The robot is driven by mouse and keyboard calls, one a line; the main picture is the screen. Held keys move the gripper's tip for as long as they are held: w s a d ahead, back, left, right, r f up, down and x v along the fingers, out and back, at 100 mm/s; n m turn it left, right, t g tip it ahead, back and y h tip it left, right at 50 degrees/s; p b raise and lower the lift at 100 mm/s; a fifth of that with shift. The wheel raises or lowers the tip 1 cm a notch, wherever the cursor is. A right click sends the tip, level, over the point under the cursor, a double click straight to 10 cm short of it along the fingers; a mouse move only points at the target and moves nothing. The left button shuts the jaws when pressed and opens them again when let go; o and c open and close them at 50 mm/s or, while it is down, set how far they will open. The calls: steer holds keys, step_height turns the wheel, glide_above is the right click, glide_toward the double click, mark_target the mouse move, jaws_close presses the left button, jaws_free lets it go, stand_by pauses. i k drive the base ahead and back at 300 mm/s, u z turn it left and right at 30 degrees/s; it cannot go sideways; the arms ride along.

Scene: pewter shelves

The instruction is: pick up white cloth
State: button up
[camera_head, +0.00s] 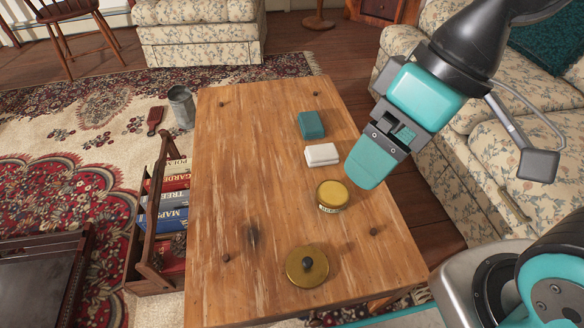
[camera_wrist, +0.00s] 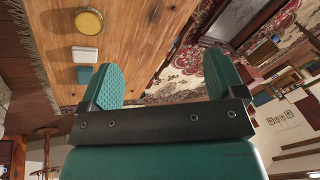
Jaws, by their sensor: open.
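The white cloth (camera_head: 322,154) is a small folded block lying on the wooden table (camera_head: 235,180), between a teal block and a round yellow tin. It also shows in the wrist view (camera_wrist: 85,54), left of and beyond my fingers. My gripper (camera_head: 367,165) is above the right side of the table, apart from the cloth and to its right in the head view. In the wrist view my gripper (camera_wrist: 160,82) has its two teal fingers wide apart with nothing between them.
A teal block (camera_head: 311,125), a yellow tin (camera_head: 332,196) and a round brass lid (camera_head: 307,266) with a dark knob stand on the table. The table's left half is clear. A floral sofa (camera_head: 480,140) is at the right; a book rack (camera_head: 160,220) stands at the left.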

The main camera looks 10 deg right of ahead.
mark_target(316, 156)
steer(key=u, duration=0.6)
steer(key=k, duration=1.1)
steer(key=z, duration=0.6)
